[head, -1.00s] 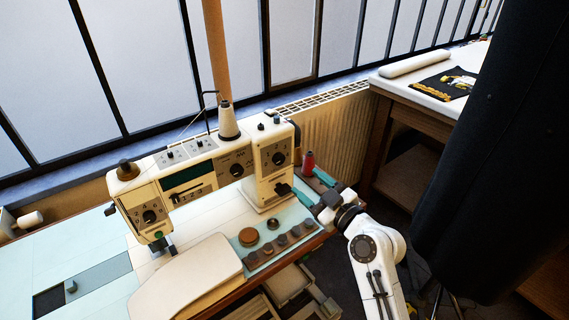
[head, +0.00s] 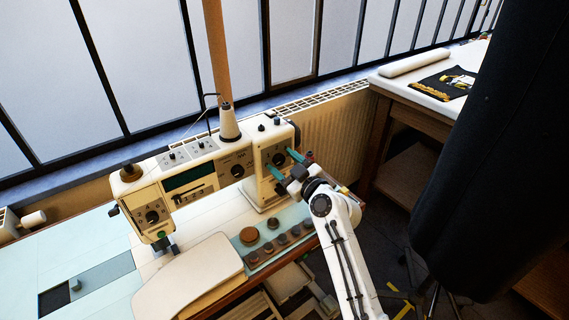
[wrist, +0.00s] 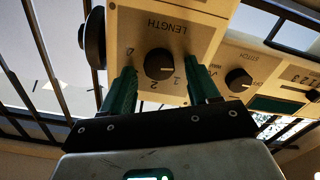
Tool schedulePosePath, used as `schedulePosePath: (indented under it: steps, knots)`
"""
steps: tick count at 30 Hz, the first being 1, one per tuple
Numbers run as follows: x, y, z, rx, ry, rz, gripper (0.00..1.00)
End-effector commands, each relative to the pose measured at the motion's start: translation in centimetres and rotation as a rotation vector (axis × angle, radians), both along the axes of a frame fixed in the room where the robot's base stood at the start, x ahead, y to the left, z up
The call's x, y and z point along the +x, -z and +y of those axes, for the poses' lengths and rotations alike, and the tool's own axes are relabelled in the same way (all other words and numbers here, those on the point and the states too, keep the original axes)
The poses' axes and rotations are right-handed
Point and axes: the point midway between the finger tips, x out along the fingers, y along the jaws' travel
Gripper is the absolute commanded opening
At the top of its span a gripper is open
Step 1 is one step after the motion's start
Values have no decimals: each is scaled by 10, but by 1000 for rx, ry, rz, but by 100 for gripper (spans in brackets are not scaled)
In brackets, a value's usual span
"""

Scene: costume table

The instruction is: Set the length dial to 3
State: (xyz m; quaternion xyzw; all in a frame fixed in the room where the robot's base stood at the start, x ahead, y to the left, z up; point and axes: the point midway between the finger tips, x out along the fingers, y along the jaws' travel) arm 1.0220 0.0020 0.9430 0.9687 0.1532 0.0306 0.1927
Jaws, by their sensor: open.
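The length dial (wrist: 159,64) is a round black knob on the cream end panel of the sewing machine (head: 268,195). Its LENGTH label and numbers appear upside down in the wrist view. 4, 2 and 1 are readable; the 3 is not visible, with the left finger near that spot. A light mark on the knob points roughly right, but its exact setting is hard to tell. My gripper (wrist: 161,70) is open, its teal fingers on either side of the dial, apart from it as far as I can see. In the head view my gripper (head: 285,163) is at the panel.
A second dial marked STITCH (wrist: 238,79) sits right of the panel in the wrist view. A handwheel (wrist: 95,38) sticks out at left. Several small round pieces lie on a teal mat (head: 250,262) below the machine. A dark hanging garment (head: 480,130) stands right of my arm.

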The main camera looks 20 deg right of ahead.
Motion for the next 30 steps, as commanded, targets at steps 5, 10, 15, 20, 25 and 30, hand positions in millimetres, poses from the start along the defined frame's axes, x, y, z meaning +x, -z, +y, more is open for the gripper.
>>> schedulePosePath:
  steps: [5, 10, 15, 20, 25, 30]
  knots:
    - [0, 0, 0, 0, 0, 0, 54]
    - [0, 0, 0, 0, 0, 0, 38]
    - [0, 0, 0, 0, -1, 0, 22]
    - [-1, 0, 0, 0, -1, 1, 7]
    - [-1, 1, 0, 4, -1, 3, 4]
    - [0, 1, 0, 39, -1, 14, 4]
